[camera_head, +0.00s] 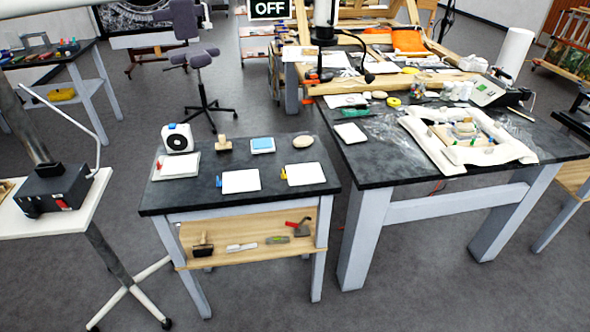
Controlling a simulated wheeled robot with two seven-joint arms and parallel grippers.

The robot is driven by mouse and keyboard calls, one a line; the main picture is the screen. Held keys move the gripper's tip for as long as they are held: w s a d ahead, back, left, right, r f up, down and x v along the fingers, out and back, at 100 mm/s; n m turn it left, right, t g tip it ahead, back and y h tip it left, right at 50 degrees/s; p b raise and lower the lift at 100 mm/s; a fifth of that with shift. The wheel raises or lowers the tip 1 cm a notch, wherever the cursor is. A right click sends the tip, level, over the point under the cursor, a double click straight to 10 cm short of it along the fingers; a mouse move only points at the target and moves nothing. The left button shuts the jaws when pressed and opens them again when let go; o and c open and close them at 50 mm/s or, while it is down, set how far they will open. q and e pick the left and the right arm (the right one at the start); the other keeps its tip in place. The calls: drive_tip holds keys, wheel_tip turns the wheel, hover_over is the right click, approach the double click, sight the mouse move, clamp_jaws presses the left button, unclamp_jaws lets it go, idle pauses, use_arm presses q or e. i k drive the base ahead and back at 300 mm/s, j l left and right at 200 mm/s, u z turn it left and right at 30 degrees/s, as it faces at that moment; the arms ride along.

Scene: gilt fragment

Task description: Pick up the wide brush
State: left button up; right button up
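I cannot tell for certain which item is the wide brush. A dark, wide-headed item with a short upright handle (203,245) sits at the left of the wooden lower shelf (225,262) and looks like a wide brush. A small tan block-shaped item with a knob on top (224,145) stands on the small dark table (206,203) above and could also be a brush. Neither of my grippers is in view.
The lower shelf also holds a pale flat tool (242,247), a grey-green tool (277,239) and a red-handled tool (301,227). A larger cluttered table (375,170) stands to the right, a white stand (87,211) to the left. Floor in front is clear.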

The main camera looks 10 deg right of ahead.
sight(222, 146)
drive_tip(key=i+l, duration=0.3)
drive_tip(key=i+l+u, duration=0.15)
drive_tip(key=l, duration=0.3)
drive_tip(key=i+l, duration=0.35)
